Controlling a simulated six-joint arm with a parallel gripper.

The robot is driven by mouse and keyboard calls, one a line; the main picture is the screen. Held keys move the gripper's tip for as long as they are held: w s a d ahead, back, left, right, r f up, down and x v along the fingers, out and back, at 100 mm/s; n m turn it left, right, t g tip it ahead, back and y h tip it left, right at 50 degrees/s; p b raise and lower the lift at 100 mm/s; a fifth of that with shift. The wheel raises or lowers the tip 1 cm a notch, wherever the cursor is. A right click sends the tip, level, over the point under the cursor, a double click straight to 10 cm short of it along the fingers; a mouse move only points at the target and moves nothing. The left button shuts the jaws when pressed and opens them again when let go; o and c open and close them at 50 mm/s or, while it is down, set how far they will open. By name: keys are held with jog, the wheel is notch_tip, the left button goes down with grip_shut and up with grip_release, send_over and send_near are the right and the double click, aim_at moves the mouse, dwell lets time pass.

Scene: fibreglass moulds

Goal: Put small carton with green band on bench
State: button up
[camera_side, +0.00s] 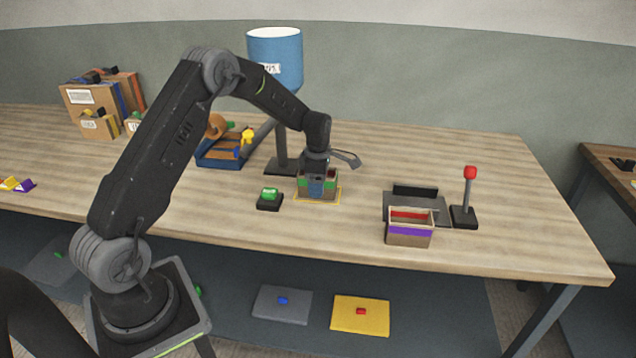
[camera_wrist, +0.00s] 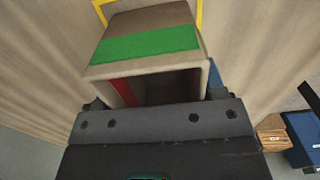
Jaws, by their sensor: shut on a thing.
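The small carton with the green band (camera_side: 303,184) is brown and open at the top. It stands on the bench (camera_side: 480,170) at the yellow outline (camera_side: 334,199), below the blue drum; I cannot tell whether it rests fully on the wood. My gripper (camera_side: 316,175) reaches down from above and is shut on the carton. In the wrist view the green band (camera_wrist: 147,45) crosses the carton's near face, and a strip of red shows inside its open mouth (camera_wrist: 125,91). My gripper's dark body (camera_wrist: 160,118) hides part of the carton.
A blue drum (camera_side: 274,60) stands on a post just behind. A black button box with a green button (camera_side: 269,194) is close on the left. A purple-banded carton (camera_side: 409,231), a dark grey tray and a red-knobbed lever (camera_side: 469,173) stand right. The front middle bench is clear.

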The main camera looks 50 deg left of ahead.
jog(key=shift+f, duration=0.15)
jog(key=o, duration=0.9)
